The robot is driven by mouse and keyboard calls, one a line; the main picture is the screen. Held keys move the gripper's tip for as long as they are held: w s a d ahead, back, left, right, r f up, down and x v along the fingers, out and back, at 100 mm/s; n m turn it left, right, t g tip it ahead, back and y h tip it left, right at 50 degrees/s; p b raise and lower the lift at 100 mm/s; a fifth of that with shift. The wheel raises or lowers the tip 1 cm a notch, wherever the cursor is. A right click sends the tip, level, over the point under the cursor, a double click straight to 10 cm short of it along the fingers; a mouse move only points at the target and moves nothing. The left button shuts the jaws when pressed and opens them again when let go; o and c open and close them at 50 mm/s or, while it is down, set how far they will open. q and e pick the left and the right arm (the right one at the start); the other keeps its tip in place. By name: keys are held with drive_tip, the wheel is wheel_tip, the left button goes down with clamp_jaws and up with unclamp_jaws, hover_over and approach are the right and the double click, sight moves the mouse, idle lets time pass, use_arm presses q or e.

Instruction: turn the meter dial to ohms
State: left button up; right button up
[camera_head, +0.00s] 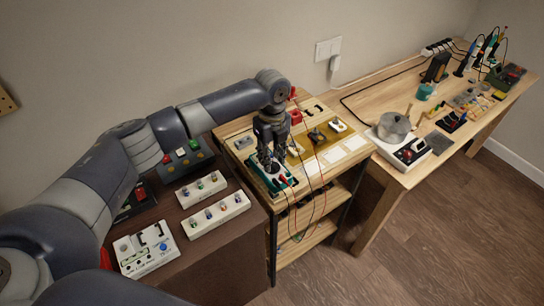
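The meter (283,184) is a teal-edged device with red and black leads, lying on the top of the wooden shelf cart. My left gripper (269,165) reaches down from above and its fingertips are at the meter's face. The gripper covers most of the face, so the dial and its setting are hidden. I cannot tell whether the fingers touch the dial or how far apart they are. My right gripper is not in view.
White boxes with coloured knobs (220,213) stand on the dark brown cabinet at left. White cards (333,155) and small parts lie right of the meter. Thin leads hang over the cart's front. A workbench with a metal pot (394,127) stands at right.

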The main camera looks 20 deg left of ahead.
use_arm(q)
drive_tip(key=shift+f, duration=0.75)
clamp_jaws()
